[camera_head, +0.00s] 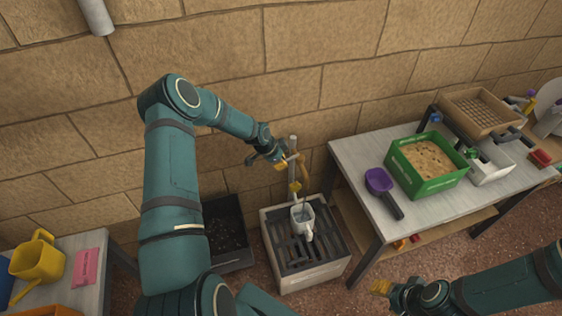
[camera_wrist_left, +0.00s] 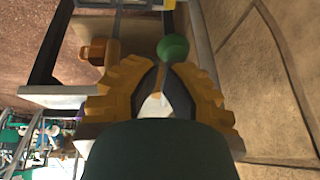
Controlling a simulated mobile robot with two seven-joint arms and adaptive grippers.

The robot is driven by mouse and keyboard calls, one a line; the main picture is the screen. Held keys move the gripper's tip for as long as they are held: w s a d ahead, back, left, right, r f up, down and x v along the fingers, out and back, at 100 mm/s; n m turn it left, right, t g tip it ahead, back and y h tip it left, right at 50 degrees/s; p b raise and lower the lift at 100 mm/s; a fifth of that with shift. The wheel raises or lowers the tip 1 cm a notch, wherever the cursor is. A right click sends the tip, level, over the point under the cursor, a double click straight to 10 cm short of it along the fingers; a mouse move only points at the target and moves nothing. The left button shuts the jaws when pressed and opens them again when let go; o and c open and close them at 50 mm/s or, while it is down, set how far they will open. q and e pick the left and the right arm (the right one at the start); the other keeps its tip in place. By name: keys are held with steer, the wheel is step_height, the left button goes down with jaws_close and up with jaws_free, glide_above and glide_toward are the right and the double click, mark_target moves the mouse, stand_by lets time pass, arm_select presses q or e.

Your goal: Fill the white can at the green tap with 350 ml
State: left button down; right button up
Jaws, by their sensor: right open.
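The white can (camera_head: 302,222) stands upright on the slatted grate of a pale box, under a brass-coloured tap spout (camera_head: 295,187). Its inside looks bluish; I cannot read a water level. My left gripper (camera_head: 282,161) is at the upper part of the tap post by the wall. In the left wrist view its orange fingers (camera_wrist_left: 163,72) lie either side of a thin lever with a green knob (camera_wrist_left: 173,48); whether they touch it is unclear. My right gripper (camera_head: 382,287) is open and empty at the lower right, away from the can.
A table (camera_head: 350,160) at the right holds a green crate (camera_head: 427,163), a purple scoop (camera_head: 380,182) and a wooden tray (camera_head: 483,108). A dark bin (camera_head: 226,230) stands left of the grate box. A yellow watering can (camera_head: 38,260) is at the far left.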

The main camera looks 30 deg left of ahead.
stand_by(0.8)
arm_select(q)
steer(key=d+p+v, duration=0.1)
steer(key=p+v, duration=0.1)
steer(key=v, duration=1.1)
steer(key=shift+w+r+p, duration=0.35)
steer(key=shift+p, duration=0.05)
arm_select(e)
steer(key=r, duration=0.1)
steer(key=s+a+r, duration=0.1)
steer(key=shift+s+r, duration=0.2)
steer(key=shift+r, duration=0.2)
arm_select(q)
steer(key=shift+a, duration=0.1)
